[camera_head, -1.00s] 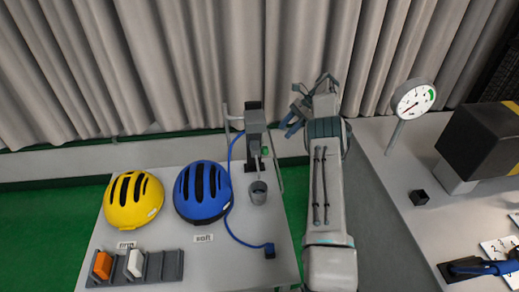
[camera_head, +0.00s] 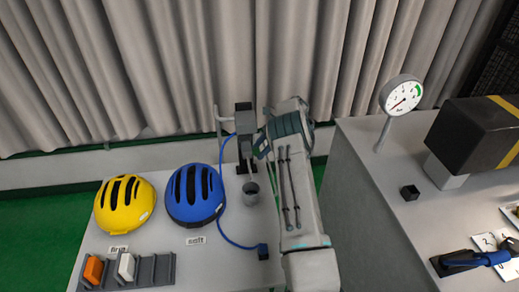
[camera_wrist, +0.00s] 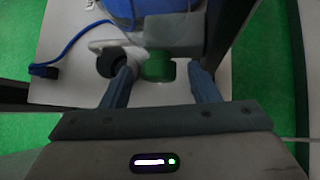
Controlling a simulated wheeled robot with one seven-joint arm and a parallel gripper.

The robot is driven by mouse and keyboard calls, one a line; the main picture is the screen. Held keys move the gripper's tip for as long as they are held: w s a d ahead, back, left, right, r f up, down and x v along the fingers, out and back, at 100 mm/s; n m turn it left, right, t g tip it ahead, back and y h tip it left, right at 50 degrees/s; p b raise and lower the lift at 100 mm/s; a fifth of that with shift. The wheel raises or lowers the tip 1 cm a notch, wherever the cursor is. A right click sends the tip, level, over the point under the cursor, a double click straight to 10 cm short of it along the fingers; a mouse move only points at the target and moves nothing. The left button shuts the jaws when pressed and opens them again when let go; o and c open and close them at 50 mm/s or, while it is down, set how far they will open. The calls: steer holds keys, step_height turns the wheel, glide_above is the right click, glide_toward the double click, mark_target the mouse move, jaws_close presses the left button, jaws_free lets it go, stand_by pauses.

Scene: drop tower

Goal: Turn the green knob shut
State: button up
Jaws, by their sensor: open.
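The green knob (camera_wrist: 158,66) shows in the wrist view, on a grey fitting above the board. My gripper (camera_wrist: 161,76) is open, with one blue-grey finger to the left of the knob and one to the right. The knob lies between the fingertips, with a gap visible on its right; I cannot tell whether either finger touches it. In the head view the grey stand (camera_head: 244,125) is beside my arm, which hides the knob and most of the gripper. The round gauge (camera_head: 401,95) stands on the right-hand table.
A yellow helmet (camera_head: 124,203) and a blue helmet (camera_head: 195,193) lie left of the stand. A black box (camera_head: 478,135) with a yellow stripe is on the right. Curtains hang behind.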

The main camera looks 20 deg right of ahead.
steer(key=c, duration=1)
steer(key=shift+o, duration=0.2)
steer(key=shift+f+t+b, duration=0.15)
steer(key=shift+t+b, duration=0.15)
steer(key=shift+b, duration=0.55)
steer(key=n+t+b, duration=0.2)
steer(key=t+b, duration=0.2)
steer(key=b, duration=0.8)
steer(key=s+n+t+b, duration=0.1)
steer(key=t+b, duration=0.3)
steer(key=b, duration=0.9)
steer(key=f+n+t+h+b, duration=0.1)
steer(key=n+t+b, duration=0.2)
steer(key=b, duration=1)
steer(key=shift+s+a+n+t, duration=0.15)
steer(key=shift+s+n+t, duration=0.1)
steer(key=shift+n+t, duration=0.15)
steer(key=shift+r+b, duration=0.15)
steer(key=shift+b, duration=0.9)
steer(key=shift+t, duration=0.3)
